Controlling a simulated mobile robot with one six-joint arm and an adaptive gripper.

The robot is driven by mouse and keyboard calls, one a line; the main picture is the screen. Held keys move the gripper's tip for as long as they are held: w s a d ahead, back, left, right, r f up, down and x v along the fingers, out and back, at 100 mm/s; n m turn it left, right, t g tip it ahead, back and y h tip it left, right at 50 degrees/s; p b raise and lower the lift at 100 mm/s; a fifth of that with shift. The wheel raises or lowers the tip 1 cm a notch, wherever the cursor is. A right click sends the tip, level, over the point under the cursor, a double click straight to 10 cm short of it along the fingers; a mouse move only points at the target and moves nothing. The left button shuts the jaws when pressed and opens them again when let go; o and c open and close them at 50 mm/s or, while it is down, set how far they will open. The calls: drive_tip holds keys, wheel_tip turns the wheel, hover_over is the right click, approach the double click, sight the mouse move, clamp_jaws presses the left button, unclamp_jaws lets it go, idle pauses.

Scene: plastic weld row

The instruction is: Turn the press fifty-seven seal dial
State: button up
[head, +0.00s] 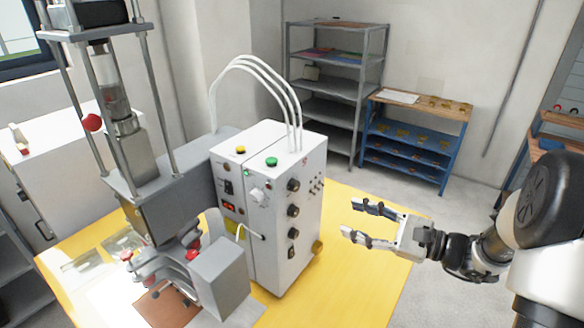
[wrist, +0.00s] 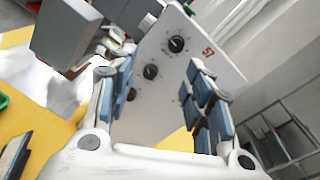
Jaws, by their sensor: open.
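The press control box (head: 272,240) is a white cabinet standing on the yellow table. Its right face carries a column of black round dials, with an upper dial (head: 293,184) and a lower dial (head: 293,210). The wrist view shows this face tilted, with a red 57 near the upper dial (wrist: 176,44) and another dial (wrist: 150,71) below. I cannot read which dial is the seal dial. My gripper (head: 352,218) is open and empty, right of the box and apart from it, pointing at the dial face. The dials appear between its fingers (wrist: 160,78) in the wrist view.
The press (head: 165,215) stands left of the box, with red knobs around its lower part. White hoses (head: 262,66) arch above the box. The yellow table (head: 350,270) is clear below my gripper. A grey shelf (head: 335,85) and blue shelf (head: 410,150) stand behind.

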drive_tip(key=w+d+m+t, duration=0.1)
drive_tip(key=w, duration=0.1)
approach(297, 187)
drive_tip(key=shift+t, duration=0.3)
drive_tip(key=x, duration=0.8)
drive_tip(key=shift+w+a+f+b, duration=0.15)
drive_tip(key=shift+a+f+b, duration=0.05)
drive_tip(key=shift+a+b, duration=0.2)
drive_tip(key=c, duration=1.1)
